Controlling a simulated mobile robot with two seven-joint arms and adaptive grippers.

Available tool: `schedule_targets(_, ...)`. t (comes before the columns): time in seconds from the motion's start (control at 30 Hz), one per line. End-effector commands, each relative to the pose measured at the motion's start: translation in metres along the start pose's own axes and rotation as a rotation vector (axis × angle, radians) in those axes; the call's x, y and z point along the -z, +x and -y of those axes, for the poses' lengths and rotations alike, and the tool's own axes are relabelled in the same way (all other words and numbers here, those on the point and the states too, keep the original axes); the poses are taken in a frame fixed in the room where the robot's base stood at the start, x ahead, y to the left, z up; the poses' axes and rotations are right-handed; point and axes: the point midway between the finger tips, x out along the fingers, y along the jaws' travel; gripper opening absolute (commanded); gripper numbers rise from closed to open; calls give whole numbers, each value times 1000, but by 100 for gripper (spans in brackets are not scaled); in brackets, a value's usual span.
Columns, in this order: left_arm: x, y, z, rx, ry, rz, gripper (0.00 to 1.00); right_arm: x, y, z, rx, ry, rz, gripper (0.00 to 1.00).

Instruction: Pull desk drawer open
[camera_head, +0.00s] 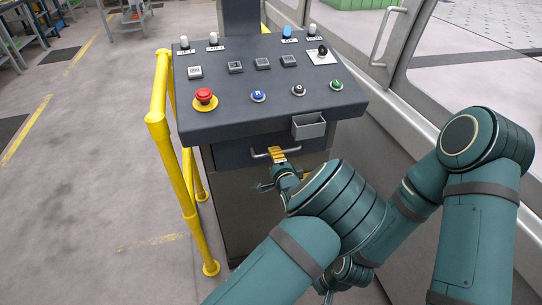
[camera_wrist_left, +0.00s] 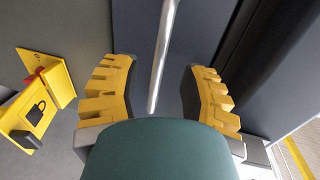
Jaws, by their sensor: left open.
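The desk drawer's dark front (camera_head: 235,158) is under the sloped control desk, and it looks flush with the cabinet. Its pale bar handle (camera_head: 258,155) sticks out from the front. My left gripper (camera_head: 278,155) is at the handle's right part, with yellow finger pads. In the left wrist view the handle (camera_wrist_left: 163,50) runs between the two open yellow fingers (camera_wrist_left: 158,95), with a gap on each side. My right gripper (camera_head: 325,290) hangs low at the bottom, mostly hidden by my arms.
The control desk (camera_head: 240,115) has buttons and a red emergency stop (camera_head: 204,96). A small grey bin (camera_head: 309,126) hangs on its front edge, just above my left gripper. A yellow rail (camera_head: 170,150) stands left. A yellow padlock bracket (camera_wrist_left: 40,105) is beside the handle. Open floor lies left.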

Motion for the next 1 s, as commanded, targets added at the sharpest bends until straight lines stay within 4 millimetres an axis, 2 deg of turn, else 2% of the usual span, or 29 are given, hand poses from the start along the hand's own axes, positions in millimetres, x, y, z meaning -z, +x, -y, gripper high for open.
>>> schedule_targets(0.1,0,21,-1,0,0,0,43,0,5,-2,0,0,-2,47)
schedule_targets(0.3,0,40,-1,0,0,0,43,1,8,-3,0,0,-5,47)
schedule_targets(0.7,0,45,0,-1,1,-1,43,1,8,-3,0,0,-5,47)
schedule_targets(0.77,0,45,0,-1,1,-1,22,1,8,-3,0,0,-5,47)
schedule_targets(0.8,0,45,0,-1,0,-1,8,1,8,-3,0,0,-5,47)
schedule_targets(0.83,0,45,0,-1,0,-1,0,1,8,-3,0,0,-5,47)
schedule_targets(1.0,0,45,0,-1,0,-1,0,1,8,-3,0,0,-5,47)
